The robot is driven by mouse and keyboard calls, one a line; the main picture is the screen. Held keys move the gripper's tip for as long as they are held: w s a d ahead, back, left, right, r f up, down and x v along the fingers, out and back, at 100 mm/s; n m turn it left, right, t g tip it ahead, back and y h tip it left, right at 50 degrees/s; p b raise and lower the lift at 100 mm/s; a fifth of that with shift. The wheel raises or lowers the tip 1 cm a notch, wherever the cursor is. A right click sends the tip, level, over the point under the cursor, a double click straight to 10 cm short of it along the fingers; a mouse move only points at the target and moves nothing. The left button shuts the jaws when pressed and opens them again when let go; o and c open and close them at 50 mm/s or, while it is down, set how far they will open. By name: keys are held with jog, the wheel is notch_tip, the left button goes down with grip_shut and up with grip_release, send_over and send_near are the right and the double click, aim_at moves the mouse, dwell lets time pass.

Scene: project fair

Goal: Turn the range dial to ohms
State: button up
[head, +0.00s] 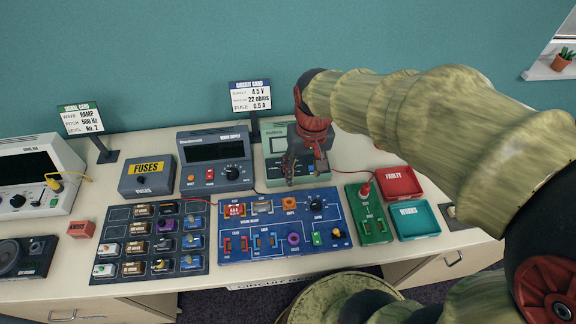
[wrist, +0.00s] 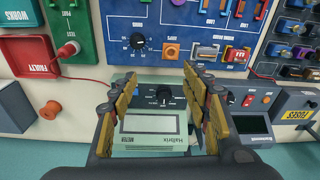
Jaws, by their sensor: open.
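The meter is a pale green box (head: 270,152) at the back of the bench in the head view, partly hidden by my gripper (head: 305,176). In the wrist view the meter's grey screen (wrist: 150,123) and its black range dial (wrist: 163,95) show upside down. The dial's pointer and markings are too small to read. My gripper (wrist: 160,73) is open, with one finger on each side of the dial in the wrist view. Nothing is held. I cannot tell how far the fingertips are from the dial. The dial is hidden in the head view.
The blue circuit board (head: 265,245) lies in front of the meter. The bench supply (head: 214,159) stands left of it. A green test board (head: 369,226) with a red plug, a red tray (head: 399,183) and a teal tray (head: 417,221) lie to the right.

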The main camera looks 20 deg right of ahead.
jog(key=w+f, duration=0.2)
jog(key=w, duration=0.1)
jog(key=w+d+f+m+g, duration=0.1)
jog(key=w+f, duration=0.2)
jog(key=w, duration=0.1)
jog(key=w+f+m, duration=0.1)
jog(key=w+f, duration=0.1)
jog(key=w, duration=0.1)
jog(key=shift+w+d+f, duration=0.15)
jog(key=shift+f, duration=0.05)
jog(key=w+r, duration=0.1)
jog(key=w+m, duration=0.1)
jog(key=shift+w+r, duration=0.35)
jog(key=shift+s+f, duration=0.15)
jog(key=shift+s, duration=0.1)
jog(key=f, duration=0.2)
jog(key=f+b, duration=0.1)
jog(key=f, duration=0.2)
jog(key=f+b, duration=0.1)
jog(key=f, duration=0.1)
jog(key=shift+w+a+f, duration=0.15)
jog(key=shift+a+f, duration=0.1)
jog(key=shift+c, duration=1.3)
jog(key=c, duration=0.9)
